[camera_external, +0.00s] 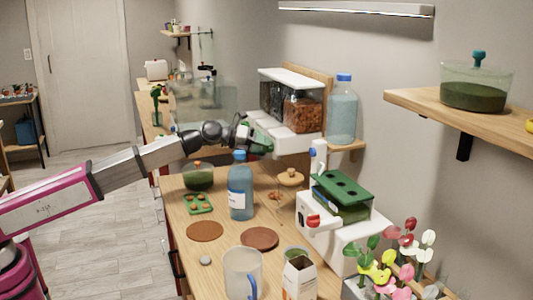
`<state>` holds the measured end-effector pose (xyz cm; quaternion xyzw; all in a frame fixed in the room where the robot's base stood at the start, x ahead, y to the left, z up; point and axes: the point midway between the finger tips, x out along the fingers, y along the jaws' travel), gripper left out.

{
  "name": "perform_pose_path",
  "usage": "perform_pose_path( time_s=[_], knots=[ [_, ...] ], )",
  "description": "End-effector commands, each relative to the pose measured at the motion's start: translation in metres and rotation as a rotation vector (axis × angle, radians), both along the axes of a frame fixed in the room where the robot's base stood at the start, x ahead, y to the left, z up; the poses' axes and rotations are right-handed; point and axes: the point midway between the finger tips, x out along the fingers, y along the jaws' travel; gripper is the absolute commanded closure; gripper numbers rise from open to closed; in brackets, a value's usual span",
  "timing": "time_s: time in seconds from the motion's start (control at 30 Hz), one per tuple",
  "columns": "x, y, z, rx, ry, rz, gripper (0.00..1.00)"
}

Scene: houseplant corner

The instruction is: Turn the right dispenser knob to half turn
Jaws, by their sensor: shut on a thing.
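A wall dispenser has a white lid and several clear bins side by side. Its right bin (302,111) holds brown pieces, and the bins further left look dark. White outlet housings (289,139) sit below the bins. My gripper (268,144) is at the front of these housings, below the right bin, and is shut on the right dispenser knob. The fingers and wrist hide the knob, so its angle cannot be read.
A blue bottle (240,188) stands on the wooden counter just below my gripper. A clear blue-capped bottle (342,110) stands right of the dispenser. A white machine (345,240) with a red knob is at front right. A glass pitcher (243,272) stands in front.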

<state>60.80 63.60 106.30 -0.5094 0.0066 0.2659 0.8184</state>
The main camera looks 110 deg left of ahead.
Motion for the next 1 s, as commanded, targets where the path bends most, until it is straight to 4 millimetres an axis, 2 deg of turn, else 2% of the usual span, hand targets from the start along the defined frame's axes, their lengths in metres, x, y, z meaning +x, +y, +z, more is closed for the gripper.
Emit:
perform_pose_path(
  time_s=[0.37,0.4,0.43,0.47,0.77,1.0],
  knots=[
    [0.000,-0.001,-0.002,-0.002,0.005,-0.003,0.83],
    [0.000,-0.001,-0.002,-0.002,0.005,-0.003,0.46],
    [0.000,-0.001,-0.001,-0.002,0.005,-0.003,0.36],
    [0.000,-0.001,-0.001,-0.002,0.004,-0.002,0.35],
    [-0.001,-0.001,0.000,-0.001,0.003,-0.001,0.35],
    [-0.018,-0.010,0.005,0.001,0.001,0.000,0.35]
  ],
)
